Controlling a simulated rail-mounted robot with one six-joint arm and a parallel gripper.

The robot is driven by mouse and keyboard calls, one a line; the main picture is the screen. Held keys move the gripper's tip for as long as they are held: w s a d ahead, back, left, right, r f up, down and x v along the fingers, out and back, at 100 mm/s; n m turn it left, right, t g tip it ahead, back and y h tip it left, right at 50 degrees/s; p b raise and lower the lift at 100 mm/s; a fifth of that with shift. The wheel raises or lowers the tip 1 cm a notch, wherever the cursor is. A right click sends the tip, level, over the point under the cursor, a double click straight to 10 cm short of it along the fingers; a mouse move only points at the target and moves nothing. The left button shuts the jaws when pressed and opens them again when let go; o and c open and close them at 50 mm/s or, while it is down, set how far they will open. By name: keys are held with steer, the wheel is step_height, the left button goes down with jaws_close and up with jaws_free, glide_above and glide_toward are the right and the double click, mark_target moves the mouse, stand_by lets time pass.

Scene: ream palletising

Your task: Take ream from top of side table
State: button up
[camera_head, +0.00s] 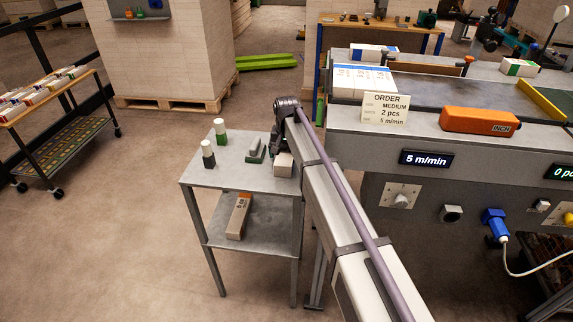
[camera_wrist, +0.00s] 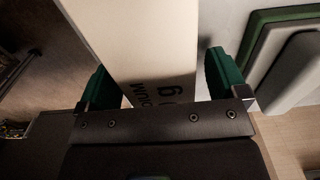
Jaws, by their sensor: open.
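The side table (camera_head: 232,160) is a grey metal table with a lower shelf, left of the conveyor. On its top, near the right edge, a pale ream (camera_head: 284,165) is partly hidden by my arm. My gripper (camera_wrist: 160,82) is open above it, with its two green fingers on either side of the ream. In the wrist view the ream (camera_wrist: 130,40) is white with upside-down print ending in "DIUM". A small gap shows beside each finger.
The conveyor with white reams (camera_head: 362,82) and order sign (camera_head: 385,108) is at right.

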steer(key=shift+f, duration=0.25)
steer(key=c, duration=1.2)
